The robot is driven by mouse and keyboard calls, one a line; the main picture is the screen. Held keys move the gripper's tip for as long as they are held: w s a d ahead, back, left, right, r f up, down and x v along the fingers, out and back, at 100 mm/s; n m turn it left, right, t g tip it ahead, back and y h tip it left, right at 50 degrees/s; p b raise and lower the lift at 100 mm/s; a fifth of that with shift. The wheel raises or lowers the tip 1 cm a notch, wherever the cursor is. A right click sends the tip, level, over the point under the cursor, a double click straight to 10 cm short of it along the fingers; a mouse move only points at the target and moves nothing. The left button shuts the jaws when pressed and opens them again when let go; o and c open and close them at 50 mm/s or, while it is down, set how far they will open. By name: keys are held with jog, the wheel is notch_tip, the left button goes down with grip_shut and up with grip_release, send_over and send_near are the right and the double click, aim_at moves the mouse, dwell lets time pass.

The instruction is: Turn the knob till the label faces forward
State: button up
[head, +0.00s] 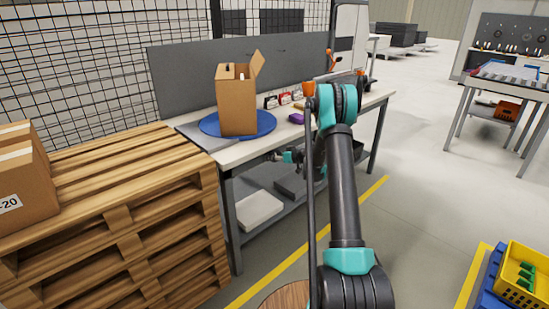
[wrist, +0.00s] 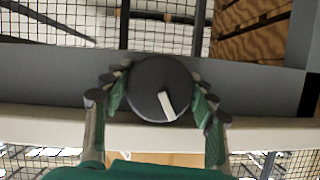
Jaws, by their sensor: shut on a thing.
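A tall open cardboard box (head: 238,105) stands upright on a round blue turntable (head: 209,127) on the workbench. One flap is raised, and no label shows on its visible faces. In the wrist view a dark round knob (wrist: 147,78) sits at the pale bench edge. Its white pointer mark (wrist: 167,105) points down and slightly right. My gripper (wrist: 160,96) has its green-padded fingers on either side of the knob, shut on it. In the head view my gripper (head: 288,157) is small below the bench's front edge, and the knob cannot be made out there.
The workbench (head: 240,152) also holds small red and dark boxes (head: 284,98) and a purple item (head: 296,118). Wooden pallets (head: 120,200) stand close at left, bearing a carton (head: 22,180). A yellow crate (head: 525,275) is at lower right.

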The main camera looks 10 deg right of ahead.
jog(key=shift+m+g+y, duration=0.6)
jog(key=shift+m+y, duration=0.5)
jog(key=shift+m, duration=0.7)
jog(key=o, duration=1.1)
jog(key=shift+o, duration=0.2)
